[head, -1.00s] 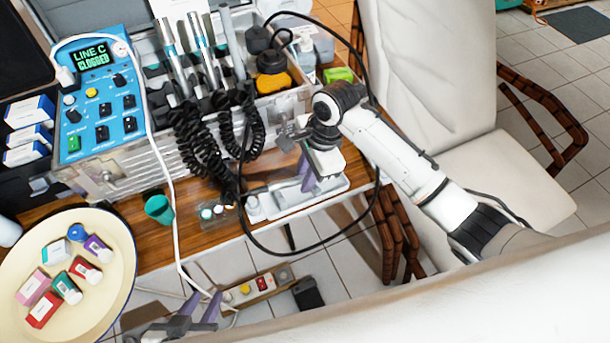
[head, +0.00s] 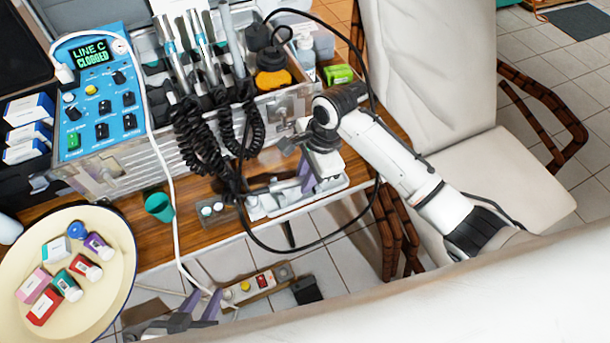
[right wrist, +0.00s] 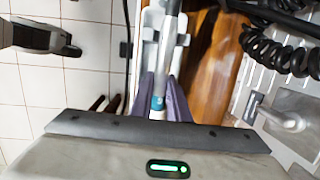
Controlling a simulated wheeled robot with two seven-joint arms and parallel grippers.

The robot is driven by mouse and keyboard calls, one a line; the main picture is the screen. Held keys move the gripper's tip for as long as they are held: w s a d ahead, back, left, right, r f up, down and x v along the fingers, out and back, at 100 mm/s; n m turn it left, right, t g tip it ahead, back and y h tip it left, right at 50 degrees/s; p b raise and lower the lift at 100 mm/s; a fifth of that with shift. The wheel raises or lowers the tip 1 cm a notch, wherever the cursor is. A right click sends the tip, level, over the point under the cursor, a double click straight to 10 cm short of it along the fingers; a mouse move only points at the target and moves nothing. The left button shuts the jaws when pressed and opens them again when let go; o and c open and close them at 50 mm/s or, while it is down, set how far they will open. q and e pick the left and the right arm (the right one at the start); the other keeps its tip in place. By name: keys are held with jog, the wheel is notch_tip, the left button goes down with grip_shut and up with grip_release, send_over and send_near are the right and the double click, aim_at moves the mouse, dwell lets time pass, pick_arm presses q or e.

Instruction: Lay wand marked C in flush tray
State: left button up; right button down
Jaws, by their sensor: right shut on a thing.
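My right gripper (head: 308,172) is over the pale flush tray (head: 325,185) at the table's front edge. In the right wrist view its purple fingers (right wrist: 166,104) are shut on a slim grey-white wand (right wrist: 168,55) with a teal band. The wand lies along the tray (right wrist: 181,50) in that view; I cannot tell whether it touches the tray. Its letter is not readable. In the head view the arm and fingers hide part of it. My left gripper (head: 202,306) is open and empty, low in front of the table. The control box screen (head: 91,52) reads "LINE C CLOGGED".
Several other wands (head: 200,45) stand in the case, with black coiled hoses (head: 195,140) hanging in front. A black hose loops around the tray. A green cup (head: 159,206) and a cream basin (head: 110,270) with small boxes are at left. A chair (head: 440,90) stands at right.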

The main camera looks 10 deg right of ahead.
jog(key=shift+f, duration=0.1)
jog(key=c, duration=1.6)
grip_release()
jog(key=shift+w+r, duration=0.15)
jog(key=shift+r, duration=0.55)
jog(key=shift+v, duration=3.35)
jog(key=shift+d, duration=0.1)
jog(key=shift+s+f, duration=0.1)
jog(key=shift+s, duration=0.1)
